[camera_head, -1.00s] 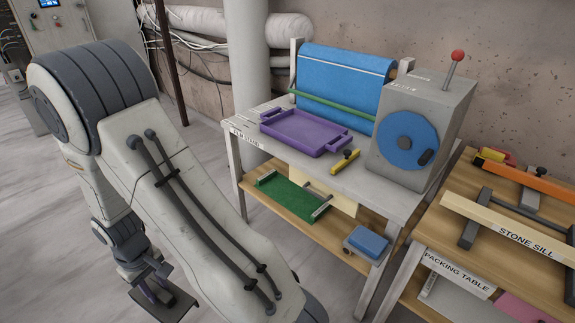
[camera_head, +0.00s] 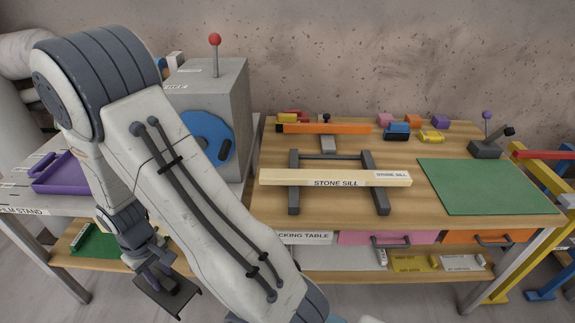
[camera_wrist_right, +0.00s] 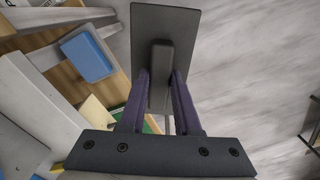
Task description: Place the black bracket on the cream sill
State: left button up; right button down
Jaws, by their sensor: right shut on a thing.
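The cream sill (camera_head: 290,178), labelled STONE SILL, is a long bar lying across a dark frame with two legs on the wooden table, right of centre in the head view. My right gripper (camera_head: 155,276) hangs low at the left of the head view. It is shut on the black bracket (camera_head: 172,299), well left of and apart from the sill. In the right wrist view, the gripper's purple fingers (camera_wrist_right: 161,88) pinch a raised rib of the bracket, and its flat dark plate (camera_wrist_right: 180,22) extends beyond them. My left gripper is not in view.
A grey box with a blue disc (camera_head: 235,115) and red-knobbed lever stands left of the wooden packing table (camera_head: 270,150). Behind the sill lies an orange bar (camera_head: 340,128) among small blocks. A green mat (camera_head: 480,187) is right of it. A purple tray (camera_head: 58,178) sits far left.

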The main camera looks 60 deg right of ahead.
aim_at(335, 174)
jog(key=z, duration=1.8)
